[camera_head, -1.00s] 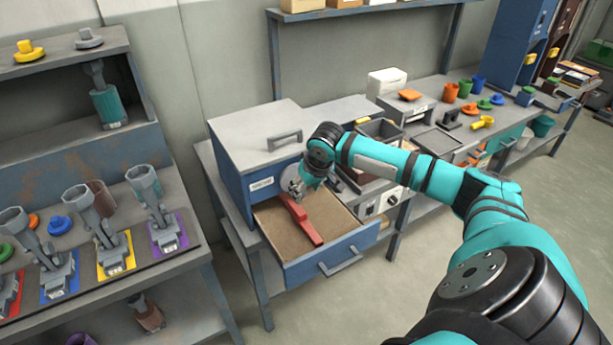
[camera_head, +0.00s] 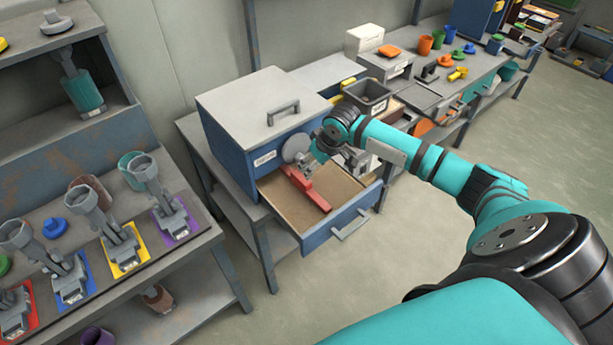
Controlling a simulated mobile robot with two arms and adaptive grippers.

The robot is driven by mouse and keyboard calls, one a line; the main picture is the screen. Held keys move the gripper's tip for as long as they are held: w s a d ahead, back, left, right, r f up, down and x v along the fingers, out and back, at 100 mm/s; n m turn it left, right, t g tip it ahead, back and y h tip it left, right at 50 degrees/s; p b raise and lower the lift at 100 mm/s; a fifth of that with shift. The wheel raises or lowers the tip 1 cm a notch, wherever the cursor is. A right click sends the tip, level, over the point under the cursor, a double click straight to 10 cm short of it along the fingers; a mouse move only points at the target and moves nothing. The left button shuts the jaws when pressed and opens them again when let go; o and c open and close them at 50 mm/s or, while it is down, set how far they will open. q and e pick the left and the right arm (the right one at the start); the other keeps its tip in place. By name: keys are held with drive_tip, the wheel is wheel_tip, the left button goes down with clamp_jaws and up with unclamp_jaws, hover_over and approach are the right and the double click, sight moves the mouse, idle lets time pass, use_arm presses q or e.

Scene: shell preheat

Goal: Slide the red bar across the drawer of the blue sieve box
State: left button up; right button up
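The blue sieve box (camera_head: 232,150) stands on a grey bench with its drawer (camera_head: 342,226) pulled out. The red bar (camera_head: 312,195) lies in the drawer, running from near the back toward the front, left of the drawer's middle. Bare tan drawer floor (camera_head: 276,196) shows to its left, with more to its right. My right gripper (camera_head: 308,169) is at the bar's back end, close in front of a round grey disc (camera_head: 296,148) on the box face. Its fingers are small and partly hidden by the wrist, so their opening and contact are unclear. My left gripper is out of view.
A grey open bin (camera_head: 367,98) and a white box (camera_head: 364,40) stand right of the sieve box. A left bench holds several grey scoop-like tools on coloured mats, including a yellow mat (camera_head: 126,258). Open floor (camera_head: 420,235) lies in front of the drawer.

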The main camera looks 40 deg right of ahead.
sight(304, 179)
drive_tip(key=x, duration=0.9)
drive_tip(key=shift+w+a+f, duration=0.1)
drive_tip(key=shift+w+f, duration=0.35)
drive_tip(key=shift+f, duration=0.35)
drive_tip(key=c, duration=1)
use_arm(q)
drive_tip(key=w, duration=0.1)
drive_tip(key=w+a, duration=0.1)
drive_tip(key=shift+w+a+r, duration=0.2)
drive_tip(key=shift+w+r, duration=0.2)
use_arm(e)
clamp_jaws()
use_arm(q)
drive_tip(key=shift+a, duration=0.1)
